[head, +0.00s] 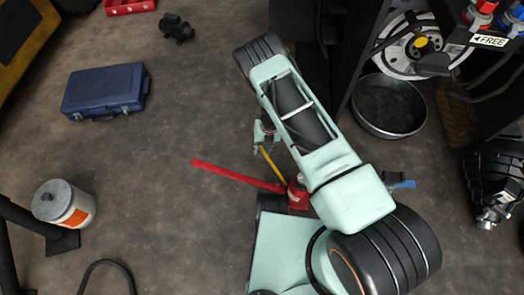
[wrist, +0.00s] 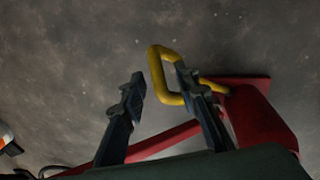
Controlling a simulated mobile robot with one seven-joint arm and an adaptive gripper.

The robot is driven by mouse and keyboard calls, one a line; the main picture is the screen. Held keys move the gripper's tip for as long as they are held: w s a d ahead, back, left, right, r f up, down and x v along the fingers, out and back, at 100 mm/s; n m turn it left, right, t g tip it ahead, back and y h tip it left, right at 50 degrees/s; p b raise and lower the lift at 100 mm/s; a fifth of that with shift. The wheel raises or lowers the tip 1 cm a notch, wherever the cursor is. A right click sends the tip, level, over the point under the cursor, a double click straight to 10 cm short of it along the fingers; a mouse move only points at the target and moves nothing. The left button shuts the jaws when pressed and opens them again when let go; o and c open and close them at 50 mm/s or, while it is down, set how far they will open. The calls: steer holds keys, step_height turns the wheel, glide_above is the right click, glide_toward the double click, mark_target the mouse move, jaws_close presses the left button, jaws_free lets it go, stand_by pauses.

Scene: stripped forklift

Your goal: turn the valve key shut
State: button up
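The valve key appears to be the yellow piece: a closed loop (wrist: 157,75) in the wrist view and a slim yellow bar (head: 271,165) in the head view. It sits beside a red jack (head: 297,193), whose red body is at right in the wrist view (wrist: 262,122). My gripper (wrist: 159,80) is open, fingers well apart. The loop's left side lies between the fingers, nearer the right one, which overlaps the loop. I cannot tell whether that finger passes through the loop or touches it.
A long red handle (head: 235,175) reaches left from the jack over the floor. A blue case (head: 105,91) and a white-and-orange can (head: 66,205) stand left. A round pan (head: 388,106) and the dark forklift frame are right. Floor between case and jack is clear.

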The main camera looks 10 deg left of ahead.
steer(key=shift+f, duration=0.25)
